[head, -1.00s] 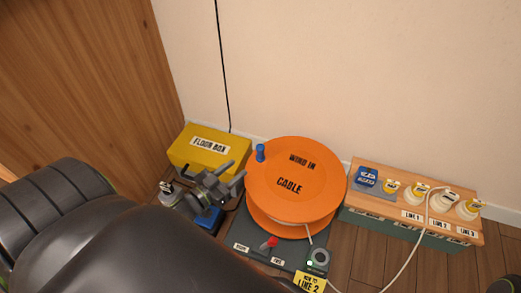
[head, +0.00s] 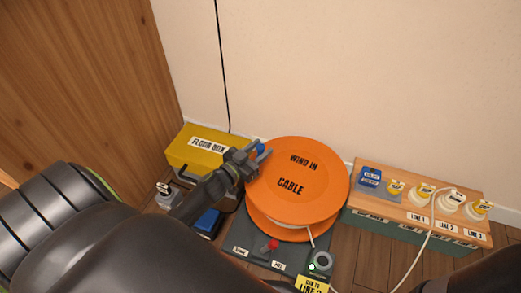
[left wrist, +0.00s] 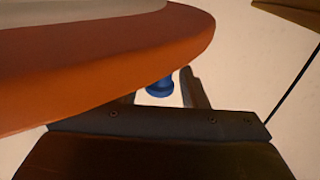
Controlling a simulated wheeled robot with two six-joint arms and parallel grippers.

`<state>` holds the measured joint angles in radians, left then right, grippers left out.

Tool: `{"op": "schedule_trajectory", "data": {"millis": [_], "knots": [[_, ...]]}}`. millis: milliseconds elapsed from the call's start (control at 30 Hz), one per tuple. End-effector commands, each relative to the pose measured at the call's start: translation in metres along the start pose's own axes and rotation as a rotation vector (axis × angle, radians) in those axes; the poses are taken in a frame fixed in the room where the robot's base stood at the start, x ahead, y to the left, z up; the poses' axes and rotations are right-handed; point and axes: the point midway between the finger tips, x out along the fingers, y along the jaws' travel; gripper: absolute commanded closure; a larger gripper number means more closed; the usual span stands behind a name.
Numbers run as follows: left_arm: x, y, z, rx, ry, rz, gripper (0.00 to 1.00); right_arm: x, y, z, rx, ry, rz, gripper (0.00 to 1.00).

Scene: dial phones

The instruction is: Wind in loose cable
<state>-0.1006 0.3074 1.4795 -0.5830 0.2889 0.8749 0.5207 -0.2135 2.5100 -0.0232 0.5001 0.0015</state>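The orange cable reel (head: 300,175), marked "WIND IN CABLE", stands on a dark base (head: 245,240). White cable shows under its top disc, and a short end hangs at the front. A blue crank knob (head: 261,147) sits at the disc's upper left edge. My left gripper (head: 262,151) is at this knob, its fingers apart on either side. In the left wrist view the knob (left wrist: 159,87) shows between the fingers, with a gap to the right finger; the reel's rim hides part of the left one. My right gripper is out of view.
A yellow floor box (head: 200,150) stands behind left, with a blue box (head: 207,222) in front of it. A wooden-topped socket box (head: 410,215) with several plugs stands right. A red lever (head: 273,244) is on the reel's base. A white cable (head: 410,265) runs along the floor.

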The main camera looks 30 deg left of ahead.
Motion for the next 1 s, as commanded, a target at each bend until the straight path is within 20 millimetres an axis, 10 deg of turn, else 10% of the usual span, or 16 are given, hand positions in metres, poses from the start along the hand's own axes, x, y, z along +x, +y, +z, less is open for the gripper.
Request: {"op": "schedule_trajectory", "data": {"millis": [400, 700, 1000], "knots": [[0.0055, 0.0001, -0.0004, 0.0, 0.0, 0.0, 0.62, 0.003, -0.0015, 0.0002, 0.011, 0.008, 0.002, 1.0], [0.0053, 0.0, -0.0003, 0.0, 0.0, 0.0, 1.0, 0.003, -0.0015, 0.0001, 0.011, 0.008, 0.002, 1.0], [0.0083, 0.0031, -0.0006, -0.001, 0.001, -0.001, 1.0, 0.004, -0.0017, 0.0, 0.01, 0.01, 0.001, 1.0]]}}
